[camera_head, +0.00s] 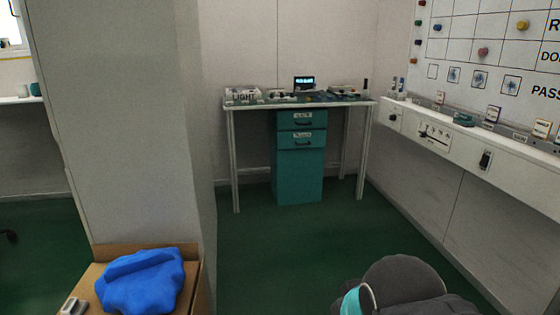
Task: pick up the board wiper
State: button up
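A whiteboard (470,55) with a grid, coloured round magnets and small pictures hangs on the right wall. Below it runs a white ledge (500,143). A small teal block (463,119) lies on this ledge among small labelled cards; it looks like the board wiper, but it is too small to be sure. My gripper is not in view. A dark grey rounded part with a teal band at the bottom right looks like part of my own arm, well apart from the ledge.
A table (233,107) with small devices and a teal drawer cabinet (298,175) stand at the back. A grey partition (120,120) blocks the left. A cardboard box (195,275) with a blue lumpy object (142,283) is at lower left. Green floor (270,255) is clear between.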

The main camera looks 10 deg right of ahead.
aim_at(464, 120)
jog(key=u, duration=0.05)
jog(key=i, duration=1.85)
jog(key=z, duration=0.55)
jog(key=i, duration=1.25)
jog(key=z, duration=0.9)
